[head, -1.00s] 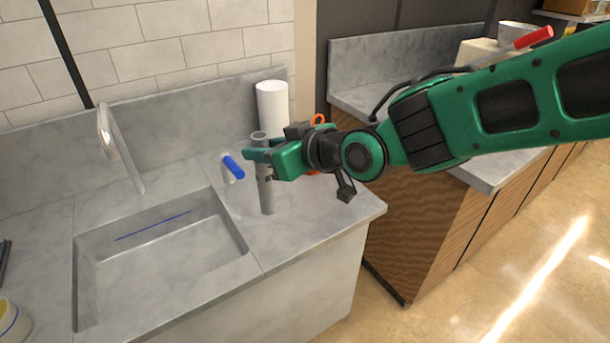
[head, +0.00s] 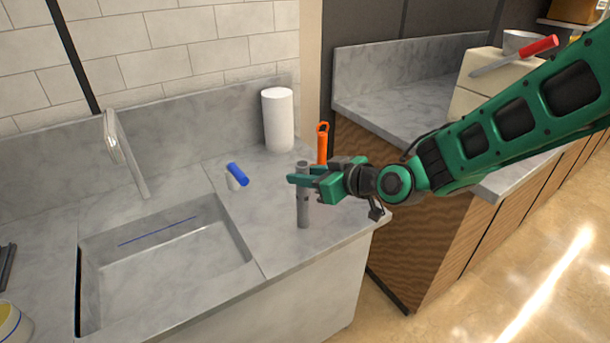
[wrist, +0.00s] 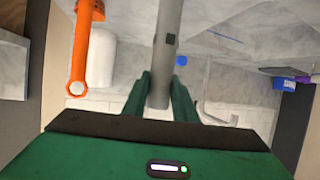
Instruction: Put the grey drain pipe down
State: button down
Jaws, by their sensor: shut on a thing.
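The grey drain pipe (head: 303,205) stands about upright over the counter (head: 285,245), right of the sink. Its lower end is at or just above the counter top; I cannot tell whether it touches. My gripper (head: 302,178) is shut on the pipe near its upper end. In the wrist view the pipe (wrist: 168,45) runs between the two green fingers (wrist: 160,95) of my gripper.
An orange-handled tool (head: 322,145) stands close behind my gripper. A white roll (head: 278,120) stands at the back, and a blue-topped white item (head: 237,174) lies left of the pipe. The sink (head: 165,260) opens further left. The counter's right edge is near.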

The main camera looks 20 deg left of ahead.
jog(key=c, duration=1.4)
grip_release()
jog(key=shift+c, duration=0.2)
jog(key=v, duration=1.2)
jog(key=shift+d+f, duration=0.1)
